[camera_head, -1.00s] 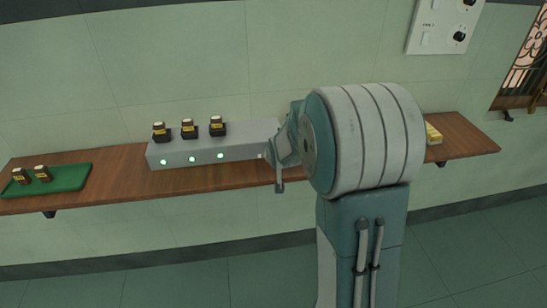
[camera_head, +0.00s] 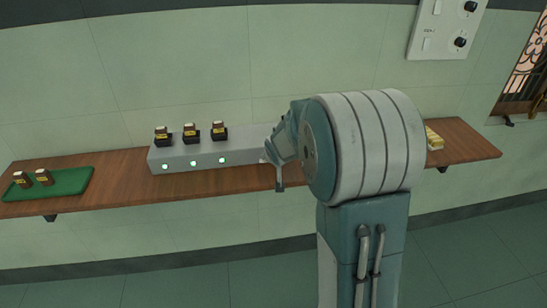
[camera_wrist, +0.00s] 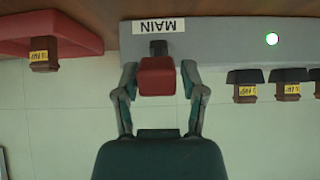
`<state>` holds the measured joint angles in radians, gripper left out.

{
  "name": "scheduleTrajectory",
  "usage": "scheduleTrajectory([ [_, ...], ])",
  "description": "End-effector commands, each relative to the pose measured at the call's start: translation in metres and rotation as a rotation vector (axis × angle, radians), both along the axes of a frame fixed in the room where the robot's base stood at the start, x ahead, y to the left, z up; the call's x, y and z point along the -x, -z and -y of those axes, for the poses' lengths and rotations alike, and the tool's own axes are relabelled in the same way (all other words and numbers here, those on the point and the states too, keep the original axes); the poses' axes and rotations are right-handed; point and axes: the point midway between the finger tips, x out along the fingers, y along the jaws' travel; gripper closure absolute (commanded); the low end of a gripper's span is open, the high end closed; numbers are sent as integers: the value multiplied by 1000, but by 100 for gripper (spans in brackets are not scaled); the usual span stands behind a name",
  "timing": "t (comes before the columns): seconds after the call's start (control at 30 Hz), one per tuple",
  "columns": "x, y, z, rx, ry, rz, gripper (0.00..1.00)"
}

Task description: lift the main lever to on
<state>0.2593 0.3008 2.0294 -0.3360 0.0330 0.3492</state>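The main lever shows in the wrist view as a red handle (camera_wrist: 157,77) on a dark stem, beside a white MAIN label (camera_wrist: 158,26) that reads upside down. The label is on the grey spectrometer unit (camera_wrist: 225,55), which also shows on the shelf in the head view (camera_head: 188,157). My gripper (camera_wrist: 158,72) has its two fingers spread, one on each side of the red handle. Small gaps seem to remain, but contact is hard to tell. In the head view my arm hides the lever and most of the gripper.
Dark sockets with brown bottles (camera_head: 190,131) stand on the unit, above several green lights (camera_head: 194,164). A green tray (camera_head: 72,182) with two bottles lies left on the wooden shelf (camera_head: 120,182). A red tray (camera_wrist: 80,30) with a bottle shows in the wrist view. A wall panel (camera_head: 425,44) hangs upper right.

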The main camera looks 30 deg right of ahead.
Motion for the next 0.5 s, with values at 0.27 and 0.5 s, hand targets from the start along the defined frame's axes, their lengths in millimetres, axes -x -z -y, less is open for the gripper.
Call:
scheduleTrajectory([
  [0.27, 2, 2, 1, -1, 2, -7, 26],
  [0.5, 8, -4, -1, 0, 4, -6, 26],
])
